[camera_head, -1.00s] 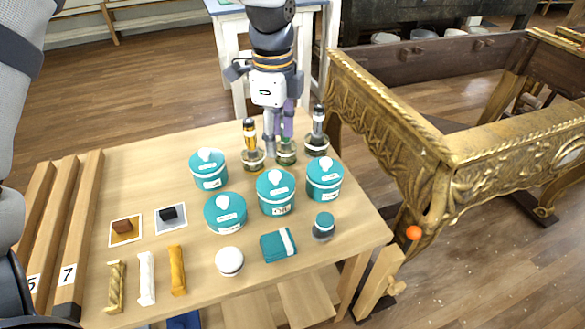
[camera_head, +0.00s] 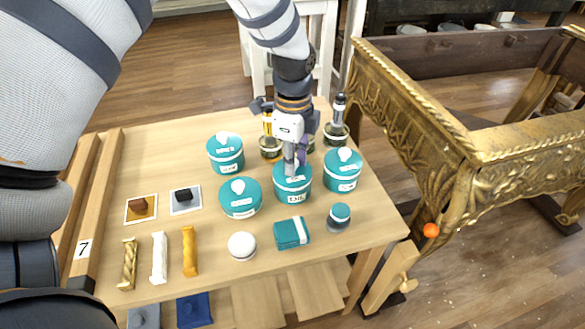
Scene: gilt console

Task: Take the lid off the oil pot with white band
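Several teal pots with knobbed lids and white labels stand on the wooden table (camera_head: 170,135). The lid sits on the pot. Other teal pots are at the back left (camera_head: 226,155), front left (camera_head: 240,199) and right (camera_head: 342,172). My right gripper is not in view.
Glass bottles with dark tops, one at the back right (camera_head: 336,134), stand close behind the pots. In front are a small teal-lidded jar (camera_head: 338,219), a folded teal cloth (camera_head: 291,233) and a white round item (camera_head: 242,246). A gilt console (camera_head: 440,150) stands right.

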